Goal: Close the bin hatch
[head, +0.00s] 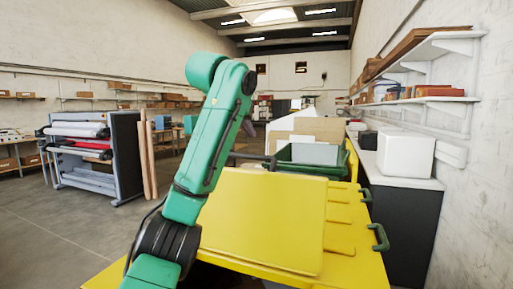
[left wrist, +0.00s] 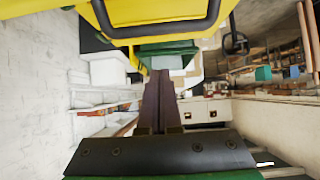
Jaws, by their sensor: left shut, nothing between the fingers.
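A large yellow panel (head: 265,215), which looks like the bin hatch, slopes over the yellow machine body (head: 350,268) in the head view. A dark gap shows below its lower left. In the left wrist view, a yellow part (left wrist: 200,10) with a dark bar handle (left wrist: 160,36) crosses the top; the picture is upside down. My right gripper is not visible.
A green bin (head: 302,170) with pale sheets stands behind the panel. Green handles (head: 379,238) stick out on the machine's right. A white box (head: 405,154) sits on a dark cabinet at right. A roll rack (head: 85,155) stands left, with open floor before it.

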